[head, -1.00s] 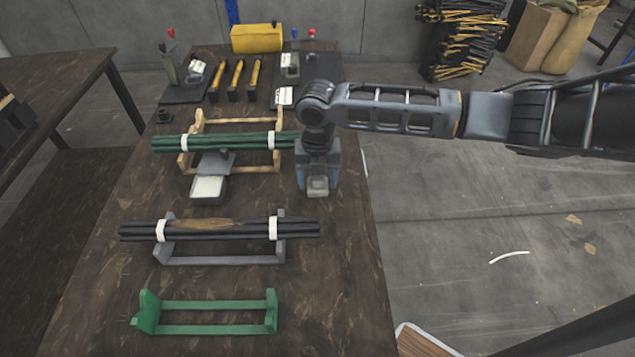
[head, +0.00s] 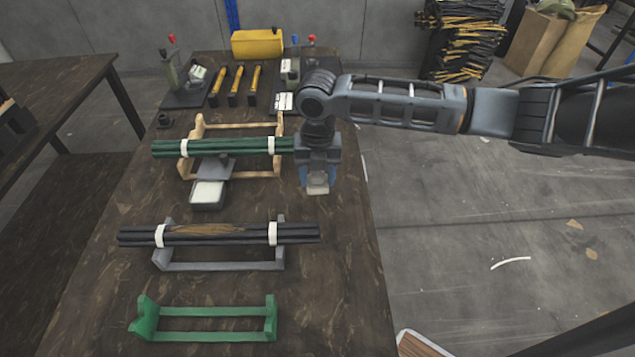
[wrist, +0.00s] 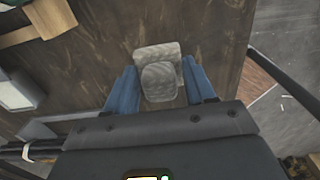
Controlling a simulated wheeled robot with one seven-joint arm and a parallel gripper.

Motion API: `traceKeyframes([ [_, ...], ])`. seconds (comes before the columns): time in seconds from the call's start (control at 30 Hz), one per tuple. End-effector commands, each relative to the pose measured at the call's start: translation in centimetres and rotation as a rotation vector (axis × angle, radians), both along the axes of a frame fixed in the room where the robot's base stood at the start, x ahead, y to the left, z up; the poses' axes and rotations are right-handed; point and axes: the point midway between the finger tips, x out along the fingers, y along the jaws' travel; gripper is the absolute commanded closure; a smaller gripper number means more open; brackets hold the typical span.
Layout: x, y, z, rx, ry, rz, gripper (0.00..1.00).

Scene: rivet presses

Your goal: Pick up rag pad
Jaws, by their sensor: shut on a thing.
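The rag pad (head: 318,188) is a small pale grey piece at the right side of the table, below my gripper (head: 318,178). In the wrist view the pad (wrist: 159,82) shows as a mottled grey block on a wider grey piece, between the two blue fingers of my gripper (wrist: 159,72). My gripper points down and is shut on the pad. The fingers hide part of its sides. I cannot tell for sure how far its underside is from the table.
A white-topped tray (head: 207,195) and a wooden rack (head: 198,128) with green rods (head: 222,147) lie to the left. Nearer are dark rods (head: 205,235) on a grey rack and an empty green rack (head: 210,338). The table's right edge is close.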

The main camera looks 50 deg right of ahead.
Motion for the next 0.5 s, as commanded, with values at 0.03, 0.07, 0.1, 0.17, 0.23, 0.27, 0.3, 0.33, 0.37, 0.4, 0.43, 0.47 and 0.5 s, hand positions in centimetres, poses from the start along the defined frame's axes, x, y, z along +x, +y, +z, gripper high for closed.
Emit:
traceKeyframes([
  [0.03,0.0,0.0,1.0,-0.002,-0.003,0.003,0.76],
  [0.07,-0.1,-0.3,1.5,-0.003,-0.003,0.001,0.76],
  [0.1,-0.8,-1.3,1.9,-0.003,-0.002,-0.005,0.76],
  [0.17,-1.7,-2.4,2.7,-0.003,-0.001,-0.005,0.76],
  [0.23,-2.7,-3.6,3.6,-0.003,-0.001,-0.004,0.76],
  [0.27,-3.2,-4.1,4.0,-0.003,-0.001,-0.005,0.76],
  [0.3,-3.7,-4.8,4.5,-0.003,-0.001,-0.004,0.76],
  [0.33,-4.1,-5.3,4.9,-0.003,-0.001,-0.004,0.76],
  [0.37,-4.4,-5.8,5.3,-0.003,-0.001,-0.003,0.76],
  [0.4,-4.9,-6.4,5.8,-0.003,-0.001,-0.004,0.76],
  [0.43,-5.2,-6.7,6.1,-0.003,-0.001,-0.003,0.76],
  [0.47,-5.5,-7.1,6.4,-0.002,0.0,-0.003,0.76],
  [0.5,-5.9,-7.6,6.7,-0.003,0.0,-0.002,0.76],
])
